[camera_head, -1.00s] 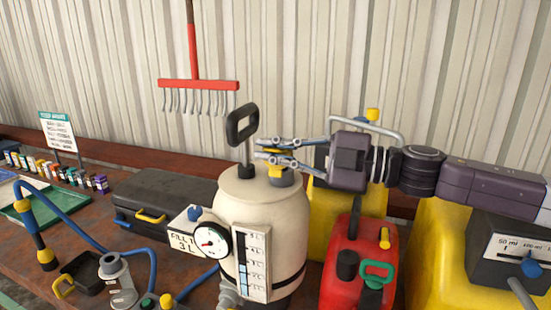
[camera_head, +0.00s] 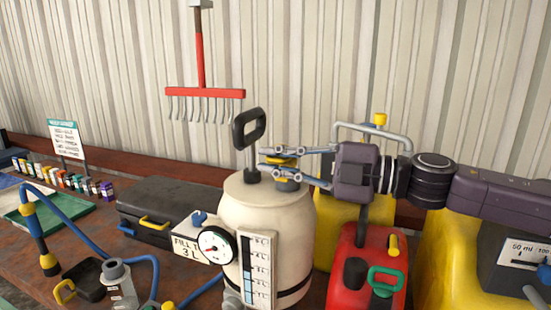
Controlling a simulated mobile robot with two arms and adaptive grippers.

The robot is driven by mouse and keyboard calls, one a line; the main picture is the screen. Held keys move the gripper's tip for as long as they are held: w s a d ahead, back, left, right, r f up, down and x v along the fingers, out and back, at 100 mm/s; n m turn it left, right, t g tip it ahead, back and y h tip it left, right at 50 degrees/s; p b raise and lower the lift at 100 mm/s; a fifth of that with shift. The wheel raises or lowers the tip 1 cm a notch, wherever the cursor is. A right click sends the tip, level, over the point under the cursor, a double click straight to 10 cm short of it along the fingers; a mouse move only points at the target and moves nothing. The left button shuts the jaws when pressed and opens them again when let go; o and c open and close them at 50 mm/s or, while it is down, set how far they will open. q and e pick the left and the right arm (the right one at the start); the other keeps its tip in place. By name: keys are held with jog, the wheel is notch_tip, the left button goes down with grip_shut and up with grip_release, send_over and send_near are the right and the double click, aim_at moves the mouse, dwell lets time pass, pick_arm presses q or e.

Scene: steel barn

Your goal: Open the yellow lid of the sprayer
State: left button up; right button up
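The sprayer (camera_head: 240,208) is a cream tank with a black loop handle (camera_head: 249,128), standing upright on the bench. Its yellow lid (camera_head: 282,161) is on top, right of the handle, partly hidden by my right gripper's fingers. My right gripper (camera_head: 267,158) reaches in from the right. Its metal fingers lie apart on either side of the lid; I cannot tell whether they press on it. My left gripper is not in view.
A red fuel can (camera_head: 340,285) and yellow containers (camera_head: 455,260) crowd the right side below my arm. A black case (camera_head: 160,200) and blue hose (camera_head: 65,220) lie left. A round gauge (camera_head: 213,245) fronts the sprayer. A red rake (camera_head: 205,93) hangs on the wall.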

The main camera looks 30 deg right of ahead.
jog(key=shift+o, duration=1.3)
jog(key=shift+f, duration=0.1)
jog(key=shift+w+d, duration=0.1)
jog(key=shift+d, duration=0.1)
jog(key=shift+s+d+r, duration=0.2)
jog(key=shift+s+d, duration=0.1)
jog(key=shift+s, duration=0.15)
jog(key=v, duration=1)
jog(key=shift+s+d+f, duration=0.15)
jog(key=shift+s+d, duration=0.1)
jog(key=shift+s, duration=0.05)
